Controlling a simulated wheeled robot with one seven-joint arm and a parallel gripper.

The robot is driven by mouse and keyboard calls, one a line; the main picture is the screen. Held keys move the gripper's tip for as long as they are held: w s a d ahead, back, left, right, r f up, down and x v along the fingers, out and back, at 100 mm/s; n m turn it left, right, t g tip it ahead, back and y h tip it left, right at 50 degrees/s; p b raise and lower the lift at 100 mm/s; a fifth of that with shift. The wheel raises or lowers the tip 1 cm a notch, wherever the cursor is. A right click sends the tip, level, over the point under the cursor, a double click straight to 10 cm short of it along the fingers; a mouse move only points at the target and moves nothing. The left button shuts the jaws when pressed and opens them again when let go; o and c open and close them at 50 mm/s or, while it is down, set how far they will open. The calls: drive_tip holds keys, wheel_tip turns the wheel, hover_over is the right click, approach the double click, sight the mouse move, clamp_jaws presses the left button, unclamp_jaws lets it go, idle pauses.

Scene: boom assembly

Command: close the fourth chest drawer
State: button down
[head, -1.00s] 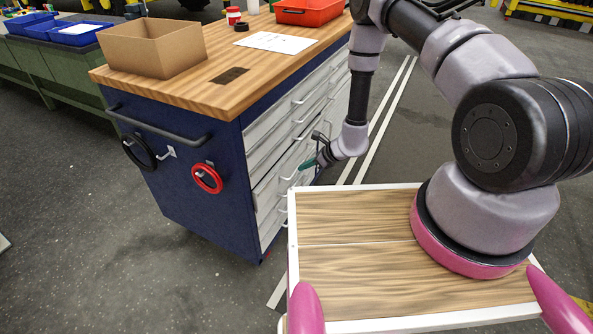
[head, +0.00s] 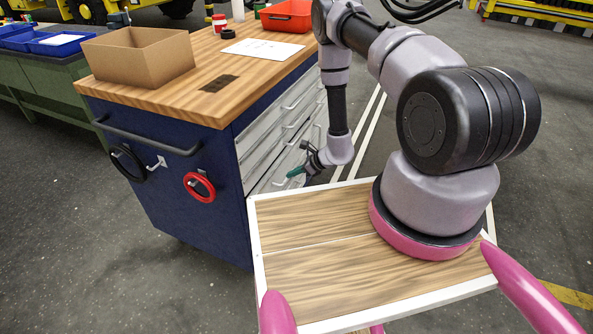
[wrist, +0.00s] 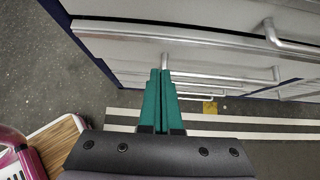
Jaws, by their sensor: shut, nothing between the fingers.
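The chest (head: 185,180) is a blue cabinet with a wooden top and a stack of light grey drawers (head: 272,140) on its right face, each with a bar handle. My gripper (head: 293,172) has green fingers and is low in front of the drawer fronts. In the wrist view my gripper (wrist: 160,72) is shut and empty. Its tips overlap a lower drawer's bar handle (wrist: 225,75) in the picture; I cannot tell whether they touch. A drawer front (wrist: 200,45) runs across the upper part of that view. My arm and platform hide the lowest drawers in the head view.
On the chest top are a cardboard box (head: 140,56), a paper sheet (head: 263,48) and a red bin (head: 287,16). A side rail (head: 150,137) and a red ring (head: 199,187) stick out from the chest's end. Floor with white lines (wrist: 240,118) lies clear beyond the drawers.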

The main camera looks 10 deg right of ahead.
sight(267, 173)
drive_tip(key=shift+w+a+f, duration=0.45)
drive_tip(key=shift+w+a, duration=0.25)
drive_tip(key=shift+a, duration=0.25)
drive_tip(key=shift+w+a+f, duration=0.45)
drive_tip(key=shift+w+a, duration=0.2)
drive_tip(key=shift+a, duration=0.25)
drive_tip(key=shift+w+a+f, duration=0.45)
drive_tip(key=shift+w+a, duration=0.25)
drive_tip(key=shift+a, duration=0.25)
drive_tip(key=shift+w+a+r, duration=0.1)
drive_tip(key=shift+w+a, duration=0.7)
drive_tip(key=shift+a, duration=0.25)
